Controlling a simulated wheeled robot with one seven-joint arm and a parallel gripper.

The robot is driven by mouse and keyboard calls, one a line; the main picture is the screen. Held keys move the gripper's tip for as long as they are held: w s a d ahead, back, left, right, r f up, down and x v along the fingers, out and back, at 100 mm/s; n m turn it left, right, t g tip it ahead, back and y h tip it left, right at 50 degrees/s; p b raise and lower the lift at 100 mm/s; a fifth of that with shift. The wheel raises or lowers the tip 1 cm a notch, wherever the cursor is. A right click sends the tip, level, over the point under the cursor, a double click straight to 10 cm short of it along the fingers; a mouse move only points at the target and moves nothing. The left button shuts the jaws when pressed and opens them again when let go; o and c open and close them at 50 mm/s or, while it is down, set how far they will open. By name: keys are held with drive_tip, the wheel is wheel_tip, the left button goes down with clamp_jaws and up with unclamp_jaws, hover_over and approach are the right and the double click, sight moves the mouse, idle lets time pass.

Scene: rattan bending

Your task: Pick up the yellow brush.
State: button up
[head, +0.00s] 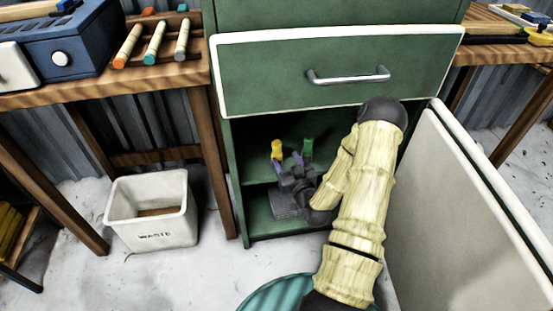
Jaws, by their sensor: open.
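A small upright yellow item (277,150), which looks like the yellow brush, stands inside the open green cabinet, on its shelf. Its lower part is hidden behind my gripper. My gripper (288,162) reaches into the cabinet from the right, with its jaws open and purple showing at the fingertips. The fingertips are close to the lower part of the yellow item; I cannot tell if they touch it or stand around it. A similar green item (307,147) stands just to the right, behind my gripper.
A closed green drawer (270,75) with a metal handle is above the opening. The cabinet door (440,200) stands open on the right, beside my arm. A white waste bin (150,222) is on the floor at left. A wooden workbench (170,78) stands left of the cabinet.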

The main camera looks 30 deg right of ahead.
sight(279, 147)
drive_tip(key=shift+w+d, duration=0.15)
drive_tip(key=shift+w, duration=1.45)
drive_tip(key=shift+w+b, duration=0.1)
drive_tip(key=shift+b, duration=0.25)
drive_tip(key=w+b, duration=0.2)
drive_tip(key=w, duration=0.3)
drive_tip(key=shift+d+r, duration=0.1)
drive_tip(key=c, duration=1)
drive_tip(key=shift+c, duration=0.2)
drive_tip(key=shift+r, duration=0.1)
wheel_tip(279, 147, up, 10)
drive_tip(key=p, duration=0.4)
